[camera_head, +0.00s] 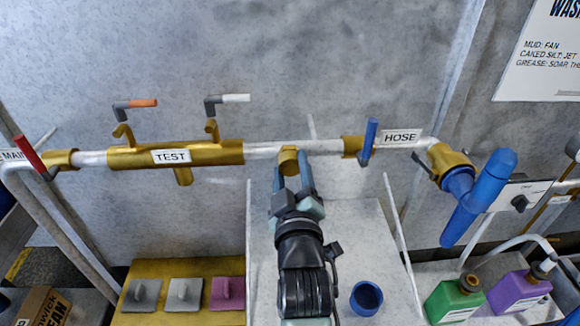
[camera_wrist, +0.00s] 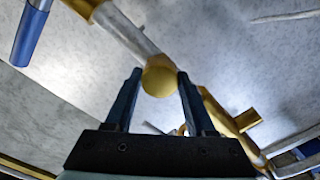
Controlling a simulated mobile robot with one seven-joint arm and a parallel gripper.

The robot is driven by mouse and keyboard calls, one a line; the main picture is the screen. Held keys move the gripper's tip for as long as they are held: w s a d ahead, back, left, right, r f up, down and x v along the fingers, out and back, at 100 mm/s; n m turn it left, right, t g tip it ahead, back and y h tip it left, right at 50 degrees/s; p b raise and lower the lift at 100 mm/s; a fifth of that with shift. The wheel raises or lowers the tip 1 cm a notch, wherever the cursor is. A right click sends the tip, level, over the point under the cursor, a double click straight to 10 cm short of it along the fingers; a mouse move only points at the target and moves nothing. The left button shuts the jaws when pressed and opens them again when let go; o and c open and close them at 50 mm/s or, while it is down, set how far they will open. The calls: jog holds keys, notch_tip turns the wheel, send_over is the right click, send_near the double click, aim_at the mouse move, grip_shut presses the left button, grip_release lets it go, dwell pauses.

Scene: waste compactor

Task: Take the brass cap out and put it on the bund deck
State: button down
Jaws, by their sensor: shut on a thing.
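The brass cap (camera_head: 288,155) is a short, round brass piece at the middle of the grey horizontal pipe (camera_head: 325,147), between the brass TEST section and the HOSE label. My gripper (camera_head: 291,166) reaches up to it from below, with its blue fingers on either side of it. In the wrist view the cap's round face (camera_wrist: 159,81) sits between the two fingertips, and the gripper is shut on it. The cap is in line with the pipe; I cannot tell whether it is still seated. No surface is labelled as the bund deck.
A pale grey surface (camera_head: 345,235) below the pipe bears a blue cup (camera_head: 366,298). A yellow shelf (camera_head: 150,268) at lower left holds three handled blocks. Green (camera_head: 455,300) and purple (camera_head: 520,290) bottles stand at lower right. A blue-handled valve (camera_head: 369,138) is right of the cap.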

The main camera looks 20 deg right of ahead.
jog(key=shift+n, duration=0.8)
jog(key=n+b, duration=0.1)
jog(key=n, duration=0.4)
jog(key=shift+d+b, duration=0.1)
jog(key=shift+b, duration=0.2)
jog(key=shift+r, duration=0.1)
jog(key=shift+c, duration=0.8)
grip_release()
jog(key=shift+c, duration=0.4)
